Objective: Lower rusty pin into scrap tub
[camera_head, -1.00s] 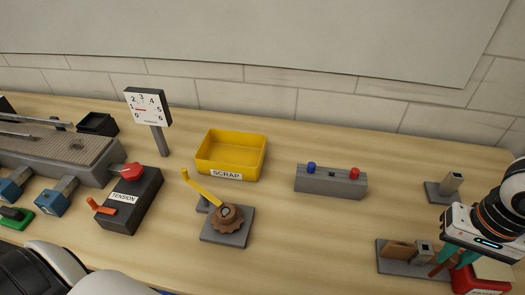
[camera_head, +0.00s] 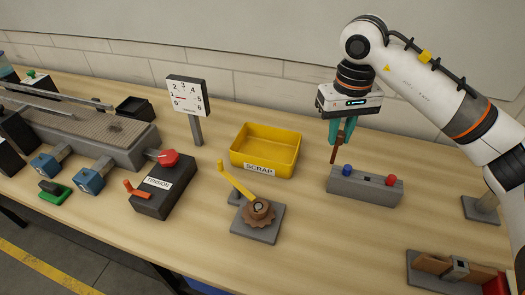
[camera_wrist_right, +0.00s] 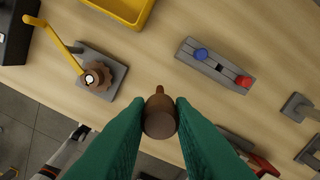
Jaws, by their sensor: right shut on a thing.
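The rusty pin (camera_head: 334,154) is brown and hangs roughly upright below my right gripper (camera_head: 341,133). The green fingers of my right gripper are shut on it, and it also shows end-on between them in the right wrist view (camera_wrist_right: 159,113). The yellow scrap tub (camera_head: 282,172) stands on the table to the left of the gripper, with a SCRAP label on its front. In the right wrist view part of the tub (camera_wrist_right: 128,14) shows at the top edge. The pin is held above the table, to the right of the tub. My left gripper is out of view.
A grey block with blue and red knobs (camera_head: 364,187) stands below the pin. A toothed brown wheel with a yellow crank (camera_head: 258,213) is in front of the tub. A dial gauge (camera_head: 188,97) and TENSION box (camera_head: 158,190) stand to the left. The wall is behind.

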